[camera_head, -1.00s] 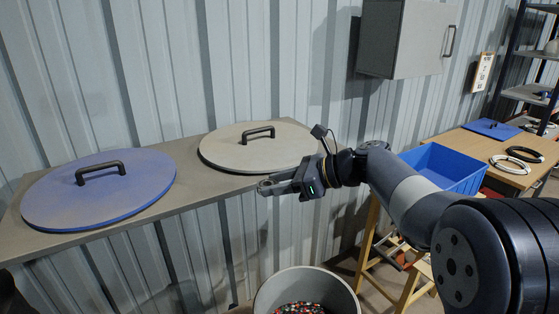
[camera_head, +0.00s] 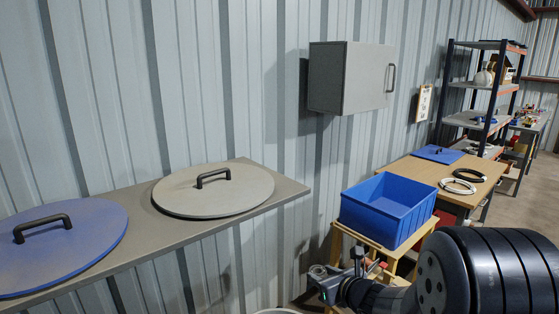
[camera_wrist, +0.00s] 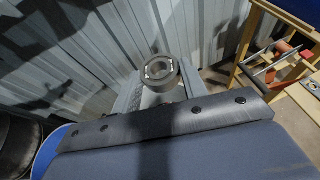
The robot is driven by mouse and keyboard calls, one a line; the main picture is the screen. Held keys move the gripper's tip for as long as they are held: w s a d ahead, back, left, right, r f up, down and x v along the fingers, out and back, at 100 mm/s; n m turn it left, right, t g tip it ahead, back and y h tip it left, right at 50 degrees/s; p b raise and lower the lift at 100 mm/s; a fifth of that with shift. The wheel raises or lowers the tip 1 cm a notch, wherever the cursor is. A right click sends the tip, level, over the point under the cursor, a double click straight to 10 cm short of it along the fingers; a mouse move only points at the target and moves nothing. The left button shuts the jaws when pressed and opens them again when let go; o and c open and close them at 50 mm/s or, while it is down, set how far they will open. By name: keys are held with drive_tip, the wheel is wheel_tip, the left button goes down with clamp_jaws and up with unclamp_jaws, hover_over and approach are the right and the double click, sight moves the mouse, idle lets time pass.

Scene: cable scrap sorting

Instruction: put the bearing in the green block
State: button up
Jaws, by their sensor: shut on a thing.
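The bearing (camera_wrist: 160,72) is a grey metal ring with a round hole, held between the fingertips of my gripper (camera_wrist: 158,88) in the wrist view. My gripper is shut on it, with the ring clear of any surface. In the head view my gripper (camera_head: 318,277) is low in the picture, in front of the wall and to the left of the wooden stand. The bearing is too small there to make out clearly. I cannot see a green block in either view.
A blue bin (camera_head: 388,208) stands on a wooden stand (camera_head: 372,240). A wooden table (camera_head: 450,180) with cable rings is behind it. A shelf (camera_head: 480,85) stands farther back. A grey ledge (camera_head: 165,235) with a blue lid (camera_head: 62,240) and a grey lid (camera_head: 225,200) runs along the wall.

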drive_tip(key=s+d+f+m+h, duration=0.1)
drive_tip(key=s+d+f, duration=0.1)
drive_tip(key=d+f, duration=0.2)
drive_tip(key=shift+s+f+m+t+h, duration=0.15)
drive_tip(key=shift+s+m+t+h, duration=0.15)
drive_tip(key=shift+m+t+h, duration=0.1)
